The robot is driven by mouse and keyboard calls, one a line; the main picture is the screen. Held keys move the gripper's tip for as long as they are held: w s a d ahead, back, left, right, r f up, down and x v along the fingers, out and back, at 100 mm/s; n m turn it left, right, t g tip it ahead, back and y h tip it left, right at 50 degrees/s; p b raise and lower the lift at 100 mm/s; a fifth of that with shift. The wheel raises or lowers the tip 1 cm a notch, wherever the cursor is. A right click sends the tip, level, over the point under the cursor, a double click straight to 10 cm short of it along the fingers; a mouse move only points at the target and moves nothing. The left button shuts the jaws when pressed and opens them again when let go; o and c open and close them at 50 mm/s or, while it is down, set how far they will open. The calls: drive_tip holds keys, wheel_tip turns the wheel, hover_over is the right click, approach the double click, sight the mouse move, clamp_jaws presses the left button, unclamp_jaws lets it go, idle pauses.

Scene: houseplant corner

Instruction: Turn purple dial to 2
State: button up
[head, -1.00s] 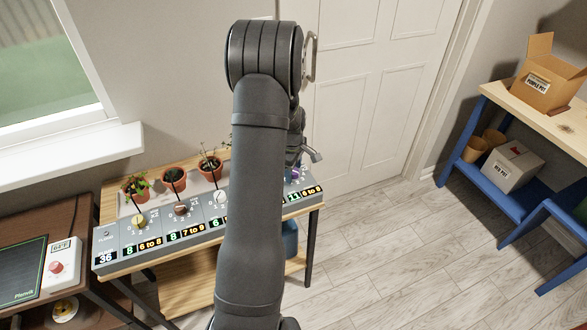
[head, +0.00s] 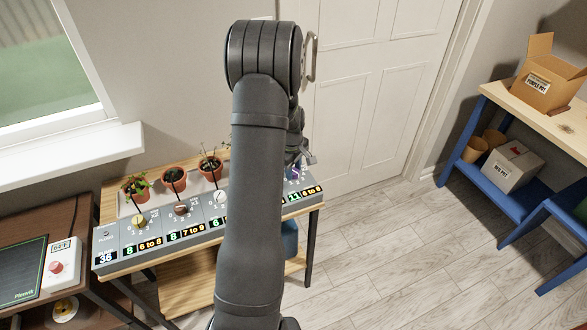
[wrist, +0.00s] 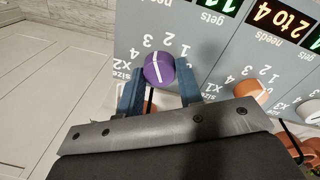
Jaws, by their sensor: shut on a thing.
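The purple dial (wrist: 159,68) sits on the grey control panel between the two blue fingers of my gripper (wrist: 160,84) in the wrist view. The fingers are shut on its sides. A white line runs across the dial's face; its far end lies near the 3 on the scale of printed numbers, which appears upside down. In the head view the purple dial (head: 294,173) shows small at the panel's right end, just below my gripper (head: 300,160). My arm hides the panel's middle.
An orange dial (wrist: 250,90) is to the right in the wrist view. Yellow (head: 139,220), brown (head: 181,209) and white (head: 220,196) dials line the panel's left part. Potted plants (head: 173,180) stand behind. A white door (head: 365,90) is beyond the panel.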

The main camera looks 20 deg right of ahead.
drive_tip(key=m, duration=0.5)
drive_tip(key=shift+m, duration=0.4)
idle(0.3)
drive_tip(key=o, duration=1)
drive_tip(key=shift+c, duration=0.2)
wheel_tip(320, 180, up, 17)
drive_tip(key=a, duration=0.1)
drive_tip(key=shift+r, duration=0.2)
